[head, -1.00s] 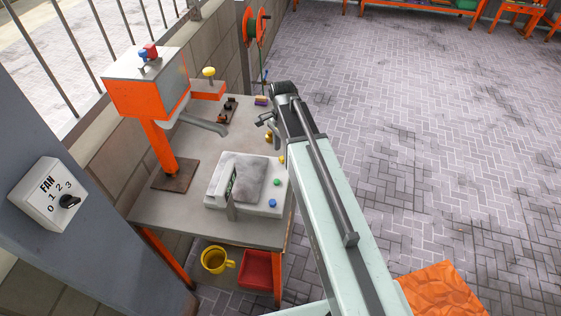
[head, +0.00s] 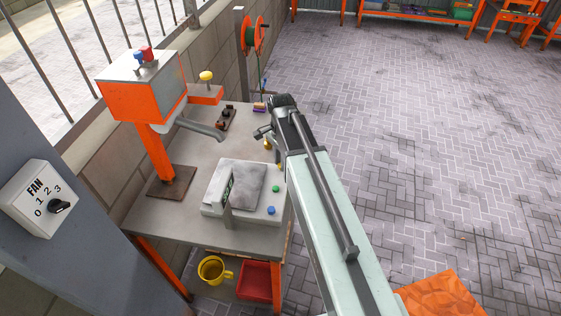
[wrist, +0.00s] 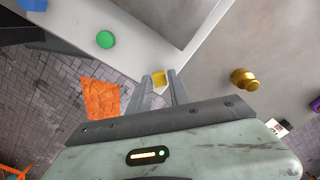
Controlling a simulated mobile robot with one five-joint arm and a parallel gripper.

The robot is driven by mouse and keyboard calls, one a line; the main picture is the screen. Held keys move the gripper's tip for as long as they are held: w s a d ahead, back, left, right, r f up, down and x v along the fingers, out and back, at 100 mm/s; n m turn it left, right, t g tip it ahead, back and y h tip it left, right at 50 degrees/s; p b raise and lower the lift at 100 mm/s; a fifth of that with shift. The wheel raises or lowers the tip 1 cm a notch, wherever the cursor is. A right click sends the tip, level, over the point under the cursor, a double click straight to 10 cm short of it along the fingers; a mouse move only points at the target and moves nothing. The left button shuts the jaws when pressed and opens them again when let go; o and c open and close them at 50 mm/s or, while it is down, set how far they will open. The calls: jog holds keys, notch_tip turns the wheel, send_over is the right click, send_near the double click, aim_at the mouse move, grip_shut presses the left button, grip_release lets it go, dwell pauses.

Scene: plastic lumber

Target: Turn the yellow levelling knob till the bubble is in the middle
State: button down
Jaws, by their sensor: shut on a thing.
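The yellow knob (wrist: 159,78) sits at the edge of the pale grey scale (wrist: 140,42) in the wrist view. My gripper (wrist: 160,79) is shut on this knob, with one finger on each side. In the head view, the yellow knob (head: 280,166) shows as a small spot at the scale's right edge, beside my arm. The scale (head: 212,209) stands on the bench there. My fingertips are hard to make out in the head view. I cannot make out a bubble in either view.
Green (head: 276,188) and blue (head: 271,210) buttons are on the scale near the knob. A brass weight (wrist: 243,79) stands on the bench, right of my fingers in the wrist view. An orange post machine (head: 155,150) stands at the bench's left. Paved floor lies open to the right.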

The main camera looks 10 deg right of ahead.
jog(key=shift+w, duration=0.1)
jog(key=n, duration=1.2)
jog(key=shift+n, duration=0.3)
jog(key=n, duration=1.1)
jog(key=shift+n, duration=0.3)
jog(key=c, duration=1.2)
grip_release()
